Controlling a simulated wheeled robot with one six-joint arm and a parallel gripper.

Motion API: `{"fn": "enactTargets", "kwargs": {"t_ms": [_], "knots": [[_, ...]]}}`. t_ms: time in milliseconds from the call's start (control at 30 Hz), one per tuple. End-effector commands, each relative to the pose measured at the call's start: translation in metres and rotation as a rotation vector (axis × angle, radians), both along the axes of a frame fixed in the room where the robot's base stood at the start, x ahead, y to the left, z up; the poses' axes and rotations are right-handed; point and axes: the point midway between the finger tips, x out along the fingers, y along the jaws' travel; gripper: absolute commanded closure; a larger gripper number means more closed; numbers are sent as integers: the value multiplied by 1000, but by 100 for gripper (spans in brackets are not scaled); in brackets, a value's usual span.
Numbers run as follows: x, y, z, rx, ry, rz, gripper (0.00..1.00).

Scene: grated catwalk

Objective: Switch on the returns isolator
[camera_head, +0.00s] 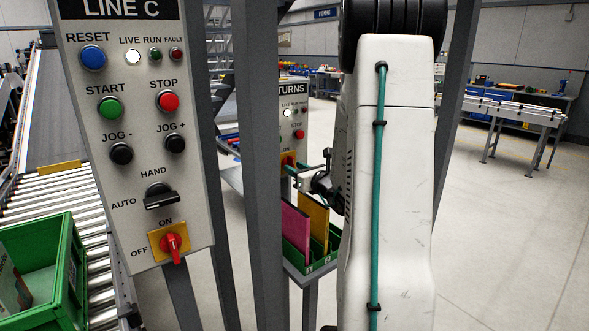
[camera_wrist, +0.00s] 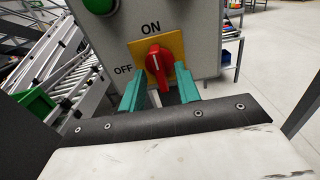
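The RETURNS panel (camera_head: 293,118) stands behind a grey post, its left part hidden in the head view. Its isolator has a yellow plate (camera_wrist: 138,48) and a red handle (camera_wrist: 158,66), with ON printed above and OFF at the left. In the wrist view the handle stands nearly upright, slightly tilted, its upper end towards ON. My gripper (camera_wrist: 159,70) is open, one teal finger on each side of the handle; I cannot tell whether either touches it. In the head view my gripper (camera_head: 292,170) is at the panel's lower part, and the isolator is mostly hidden.
The LINE C panel (camera_head: 92,160) stands close at the left with a similar red isolator (camera_head: 173,245). Grey posts (camera_head: 260,200) stand between it and my arm. A green tray with pink (camera_head: 294,232) and yellow boards is below my gripper.

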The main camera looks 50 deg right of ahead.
Motion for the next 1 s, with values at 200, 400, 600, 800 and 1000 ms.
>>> {"fn": "enactTargets", "kwargs": {"t_ms": [200, 400, 600, 800, 1000], "knots": [[-39, 8, 0, 1, 1, -5, 67], [-60, 13, 0, 1, 1, -3, 67], [-64, 15, -1, 2, 2, -2, 67], [-64, 15, -1, 2, 2, -2, 67], [-64, 15, -1, 1, 2, -2, 67]]}}
